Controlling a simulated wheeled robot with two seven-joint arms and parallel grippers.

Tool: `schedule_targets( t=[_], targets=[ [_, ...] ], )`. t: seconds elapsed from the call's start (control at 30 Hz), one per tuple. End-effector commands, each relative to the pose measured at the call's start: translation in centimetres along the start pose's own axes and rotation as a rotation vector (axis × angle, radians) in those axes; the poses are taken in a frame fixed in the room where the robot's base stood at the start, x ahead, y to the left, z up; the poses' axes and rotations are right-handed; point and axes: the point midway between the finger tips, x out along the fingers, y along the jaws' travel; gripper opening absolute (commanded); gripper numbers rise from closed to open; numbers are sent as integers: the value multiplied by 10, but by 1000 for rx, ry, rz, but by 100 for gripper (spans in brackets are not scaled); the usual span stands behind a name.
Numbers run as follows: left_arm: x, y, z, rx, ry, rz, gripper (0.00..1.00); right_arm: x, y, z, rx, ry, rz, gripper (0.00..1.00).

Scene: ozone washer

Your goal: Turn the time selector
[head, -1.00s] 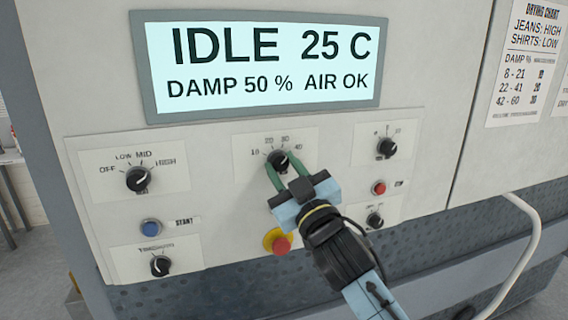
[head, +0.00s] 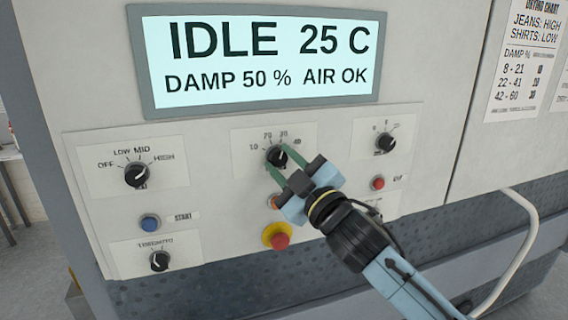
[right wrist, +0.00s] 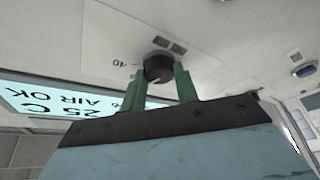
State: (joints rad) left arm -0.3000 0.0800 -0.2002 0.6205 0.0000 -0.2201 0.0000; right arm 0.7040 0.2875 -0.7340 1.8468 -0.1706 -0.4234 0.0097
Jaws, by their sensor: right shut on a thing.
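The time selector (head: 277,156) is a black knob with a white pointer line, on the middle plate marked with numbers from 10 to 40. Its pointer tilts up and to the right, near the 30 mark. My right gripper (head: 281,163) has its green fingers on both sides of this knob and is shut on it. In the right wrist view the knob (right wrist: 158,67) sits between the green finger tips (right wrist: 160,75). The gripper body hides part of the panel below and to the right. My left gripper is not in view.
A display (head: 265,58) reads IDLE 25 C, DAMP 50 %, AIR OK. A four-position knob (head: 137,174) and a blue start button (head: 150,222) are at left. A red button on yellow (head: 279,237) lies below. Another knob (head: 385,142) and a red button (head: 377,183) are at right.

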Motion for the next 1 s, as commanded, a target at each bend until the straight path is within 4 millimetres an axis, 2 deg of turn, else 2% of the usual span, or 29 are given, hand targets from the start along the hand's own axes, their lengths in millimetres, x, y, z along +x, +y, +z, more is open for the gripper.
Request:
schedule_targets(
  t=[0.13,0.17,0.3,0.67,0.87,1.0],
  targets=[
    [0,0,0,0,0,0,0,0,0,0,2,1,0,8],
    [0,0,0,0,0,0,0,0,0,0,2,1,0,33],
    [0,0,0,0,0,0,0,0,0,0,2,0,0,51],
    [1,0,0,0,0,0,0,-3,0,0,1,0,1,52],
    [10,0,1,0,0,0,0,-28,-2,2,0,1,0,52],
    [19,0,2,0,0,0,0,-58,-2,2,1,0,-1,52]
  ],
)
